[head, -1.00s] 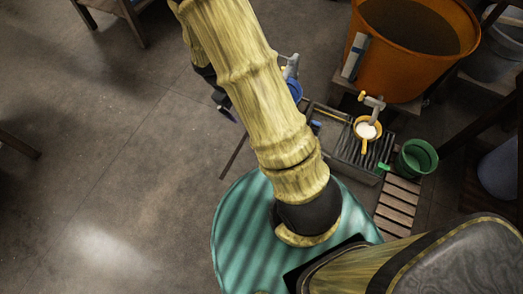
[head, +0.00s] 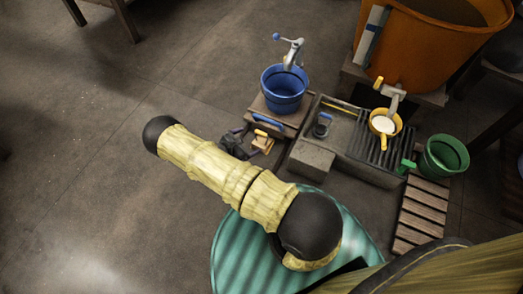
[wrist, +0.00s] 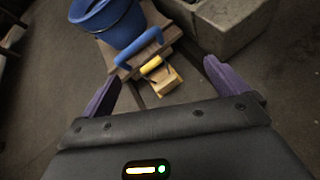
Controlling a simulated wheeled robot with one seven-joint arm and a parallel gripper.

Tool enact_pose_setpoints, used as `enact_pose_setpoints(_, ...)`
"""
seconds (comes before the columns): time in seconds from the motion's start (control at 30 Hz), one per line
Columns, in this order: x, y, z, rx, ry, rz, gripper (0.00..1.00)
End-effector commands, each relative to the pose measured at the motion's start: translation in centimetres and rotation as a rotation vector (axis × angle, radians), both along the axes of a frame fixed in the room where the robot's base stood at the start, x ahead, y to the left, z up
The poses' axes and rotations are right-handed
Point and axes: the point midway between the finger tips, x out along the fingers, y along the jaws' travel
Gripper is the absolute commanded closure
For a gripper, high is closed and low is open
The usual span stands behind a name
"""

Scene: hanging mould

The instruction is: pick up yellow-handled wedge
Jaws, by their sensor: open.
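The yellow-handled wedge (head: 262,143) is a small pale wooden piece at the front of the low wooden stand. In the wrist view its yellow handle (wrist: 151,66) and wooden body (wrist: 167,84) lie between and beyond my fingertips. My gripper (wrist: 162,74) is open and empty, its two purple fingers spread wide. In the head view my gripper (head: 240,142) is small and dark, just left of the wedge. I cannot tell from the frames whether a finger touches it.
A blue handle (wrist: 140,50) lies close behind the yellow one. A blue bucket (head: 284,90) stands on the wooden stand (head: 262,108). A grey stone sink (head: 312,160) is to the right, with a yellow pan (head: 376,125) on its grate. Open floor lies left.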

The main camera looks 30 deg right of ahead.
Motion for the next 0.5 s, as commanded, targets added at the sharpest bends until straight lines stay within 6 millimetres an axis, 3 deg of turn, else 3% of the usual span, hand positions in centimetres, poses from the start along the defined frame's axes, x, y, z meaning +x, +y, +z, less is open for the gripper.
enact_pose_setpoints(0.03, 0.0, 0.0, -4.3, -0.034, 0.022, 0.063, 0.02)
enact_pose_setpoints(0.2, 0.2, 0.3, -12.2, -0.130, 0.080, 0.264, 0.02)
enact_pose_setpoints(0.33, 0.2, 0.5, -15.6, -0.173, 0.105, 0.363, 0.02)
enact_pose_setpoints(0.5, 0.3, 0.7, -16.2, -0.187, 0.113, 0.399, 0.02)
